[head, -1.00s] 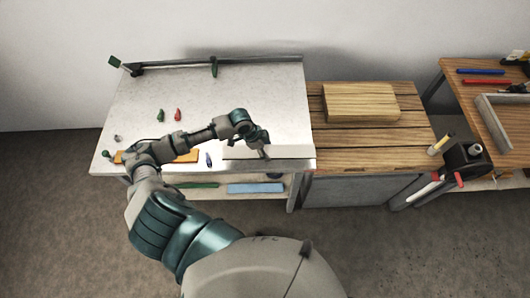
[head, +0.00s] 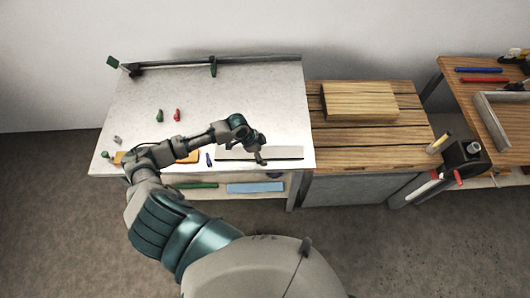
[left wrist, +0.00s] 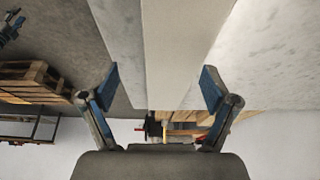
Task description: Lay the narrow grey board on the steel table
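The narrow grey board (head: 285,153) is a pale strip at the front right of the steel table (head: 260,90), roughly parallel to its front edge. A thin dark line runs along its near side. It appears to rest on the table top, within its edges. In the left wrist view the board (left wrist: 180,40) runs away between my fingers. My right gripper is out of view.
Small green (head: 159,116) and red (head: 177,115) items stand on the table, a blue one (head: 209,160) left of the board. An orange piece (head: 188,157) lies partly under my arm. A wooden bench (head: 365,150) with a wood block (head: 360,101) adjoins on the right.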

